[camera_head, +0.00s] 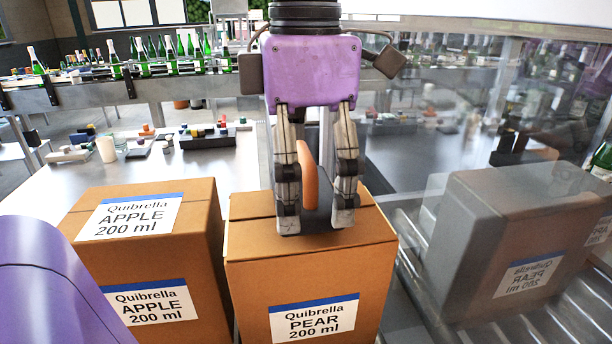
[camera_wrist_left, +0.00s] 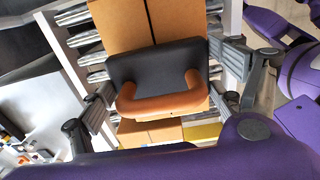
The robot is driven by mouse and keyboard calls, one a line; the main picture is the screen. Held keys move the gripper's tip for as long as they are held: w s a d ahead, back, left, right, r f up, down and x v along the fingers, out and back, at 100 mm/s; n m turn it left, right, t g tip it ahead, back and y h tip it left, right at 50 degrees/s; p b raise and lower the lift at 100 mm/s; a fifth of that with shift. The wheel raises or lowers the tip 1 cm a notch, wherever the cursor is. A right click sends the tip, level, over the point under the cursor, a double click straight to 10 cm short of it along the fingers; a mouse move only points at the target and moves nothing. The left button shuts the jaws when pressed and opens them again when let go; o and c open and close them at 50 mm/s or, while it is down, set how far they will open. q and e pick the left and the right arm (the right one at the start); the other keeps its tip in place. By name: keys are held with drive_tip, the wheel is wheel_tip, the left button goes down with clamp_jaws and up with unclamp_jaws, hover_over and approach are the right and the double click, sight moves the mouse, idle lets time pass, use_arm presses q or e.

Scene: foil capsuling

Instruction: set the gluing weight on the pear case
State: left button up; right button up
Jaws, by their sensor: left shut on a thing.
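The gluing weight is a dark grey block with an orange handle (camera_head: 310,176); it also shows in the left wrist view (camera_wrist_left: 155,68). My left gripper (camera_head: 316,222) points down and is shut on the weight, with a finger on either side. The pear case (camera_head: 313,268) is a brown cardboard box labelled "Quibrella PEAR 200 ml", directly below the weight. The fingertips and weight are at its top in the head view; I cannot tell whether the weight touches the case. The fingers hide part of the weight. My right gripper is not visible.
The apple case (camera_head: 152,254) stands close on the left of the pear case. A glass panel (camera_head: 450,120) on the right mirrors the pear case. Behind is a metal table (camera_head: 180,170) with small items, and a conveyor of green bottles (camera_head: 170,62).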

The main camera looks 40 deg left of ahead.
sight(305, 151)
use_arm(q)
drive_tip(key=o, duration=1.9)
drive_tip(key=shift+f, duration=0.1)
wheel_tip(305, 151, up, 13)
drive_tip(key=shift+r+p, duration=0.1)
drive_tip(key=shift+p, duration=0.2)
